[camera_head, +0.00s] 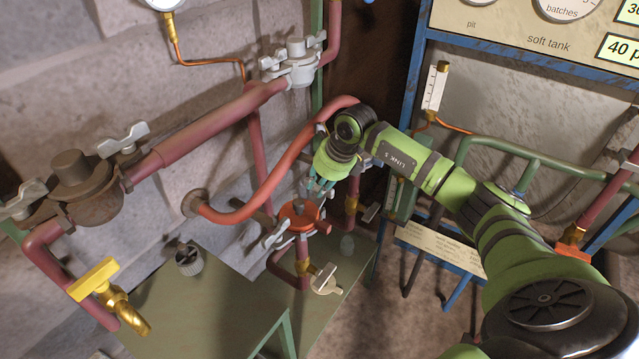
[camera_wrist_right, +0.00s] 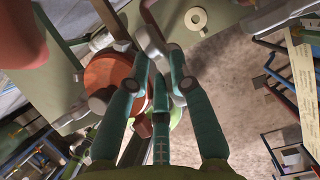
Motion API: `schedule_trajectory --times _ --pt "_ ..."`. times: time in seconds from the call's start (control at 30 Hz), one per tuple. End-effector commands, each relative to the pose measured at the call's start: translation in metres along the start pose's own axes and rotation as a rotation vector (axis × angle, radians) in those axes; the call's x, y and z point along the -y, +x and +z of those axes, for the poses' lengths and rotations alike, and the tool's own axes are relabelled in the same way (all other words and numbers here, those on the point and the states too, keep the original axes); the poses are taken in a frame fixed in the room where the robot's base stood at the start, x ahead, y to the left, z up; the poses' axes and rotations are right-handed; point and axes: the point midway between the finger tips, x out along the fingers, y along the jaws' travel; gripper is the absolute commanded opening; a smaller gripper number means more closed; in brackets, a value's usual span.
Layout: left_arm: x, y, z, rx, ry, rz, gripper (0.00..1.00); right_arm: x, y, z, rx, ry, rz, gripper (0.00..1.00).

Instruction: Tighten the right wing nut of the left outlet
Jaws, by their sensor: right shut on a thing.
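The left outlet (camera_head: 300,213) is an orange-red flange on a maroon pipe, low in the middle of the head view; its orange face also shows in the wrist view (camera_wrist_right: 105,72). A grey wing nut (camera_head: 277,236) sits on its left side. My right gripper (camera_head: 319,186) comes down over the flange's right side. In the wrist view its teal fingers (camera_wrist_right: 164,76) are shut on the right wing nut (camera_wrist_right: 151,40), a grey winged piece beside the flange. The fingers hide part of this nut, so its seating cannot be told. My left gripper is not in view.
A red hose (camera_head: 270,185) curves close behind my right wrist. A brass valve with a pale handle (camera_head: 326,280) is below the outlet. A green cabinet (camera_head: 215,300) stands at front left. Another orange flange (camera_head: 572,246) is at far right. A blue-framed panel stands behind.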

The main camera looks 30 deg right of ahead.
Motion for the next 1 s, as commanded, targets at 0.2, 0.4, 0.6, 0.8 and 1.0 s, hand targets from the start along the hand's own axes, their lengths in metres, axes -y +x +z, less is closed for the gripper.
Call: schedule_trajectory --times 0.2,0.4,0.6,0.8,1.0 --pt "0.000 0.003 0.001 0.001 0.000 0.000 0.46 0.000 0.000 0.000 0.001 0.067 -0.029 0.00" --pt "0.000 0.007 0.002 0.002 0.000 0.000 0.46 -0.001 0.001 0.001 0.002 0.198 -0.084 0.00" --pt "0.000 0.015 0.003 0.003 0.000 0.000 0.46 -0.002 0.002 0.003 0.004 0.369 -0.155 0.00" --pt "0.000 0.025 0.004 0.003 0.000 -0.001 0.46 -0.002 0.003 0.004 0.004 0.546 -0.228 0.00" --pt "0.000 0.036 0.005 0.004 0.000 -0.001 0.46 -0.003 0.004 0.005 0.005 0.721 -0.299 0.00"
